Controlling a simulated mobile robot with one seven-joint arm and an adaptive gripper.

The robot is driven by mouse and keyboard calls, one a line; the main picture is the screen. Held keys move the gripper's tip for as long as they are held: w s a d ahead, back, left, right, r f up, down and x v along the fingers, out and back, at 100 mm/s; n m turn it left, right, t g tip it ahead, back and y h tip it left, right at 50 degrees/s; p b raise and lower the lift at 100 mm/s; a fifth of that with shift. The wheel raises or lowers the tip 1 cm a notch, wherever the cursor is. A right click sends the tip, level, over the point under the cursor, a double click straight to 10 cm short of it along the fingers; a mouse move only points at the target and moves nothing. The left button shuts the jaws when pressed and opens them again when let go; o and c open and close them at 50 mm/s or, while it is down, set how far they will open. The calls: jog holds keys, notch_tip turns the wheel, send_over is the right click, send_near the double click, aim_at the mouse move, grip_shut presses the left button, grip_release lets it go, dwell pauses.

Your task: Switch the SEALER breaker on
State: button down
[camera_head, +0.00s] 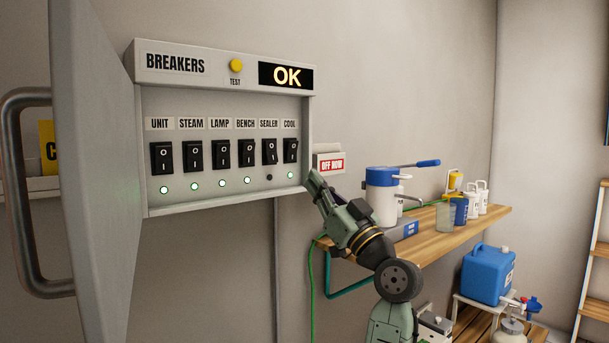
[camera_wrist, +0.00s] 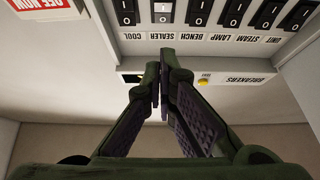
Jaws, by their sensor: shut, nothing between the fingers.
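The breaker box (camera_head: 225,201) hangs on the wall with its door open. The SEALER breaker (camera_head: 270,151) is a black rocker, fifth in the row. The lamp below it (camera_head: 269,177) is dark, while the lamps under the other breakers glow green. In the upside-down wrist view, the SEALER rocker (camera_wrist: 163,11) looks paler than its neighbours. My green gripper (camera_head: 313,179) is shut and empty, near the box's lower right corner in the head view. In the wrist view my fingertips (camera_wrist: 164,88) are close together, below the SEALER label in the picture and apart from the rocker.
The open door (camera_head: 92,160) with its handle stands at the left. The COOL breaker (camera_head: 290,150) and BENCH breaker (camera_head: 246,153) flank SEALER. A display (camera_head: 286,76) reads OK beside a yellow TEST button (camera_head: 236,66). A red OFF NOW sign (camera_head: 331,165) and a wooden shelf (camera_head: 455,236) are at right.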

aim_at(273, 147)
jog(key=shift+w+a+r+p, duration=0.6)
jog(key=shift+w+a, duration=0.5)
jog(key=shift+w, duration=0.4)
jog(key=shift+w+a+r+p, duration=0.65)
jog(key=shift+w+a, duration=0.5)
jog(key=shift+w, duration=0.4)
jog(key=shift+w+a+r+p, duration=0.45)
jog(key=shift+w+a+r, duration=0.25)
jog(key=shift+w+a, duration=0.6)
jog(key=shift+w+d, duration=0.2)
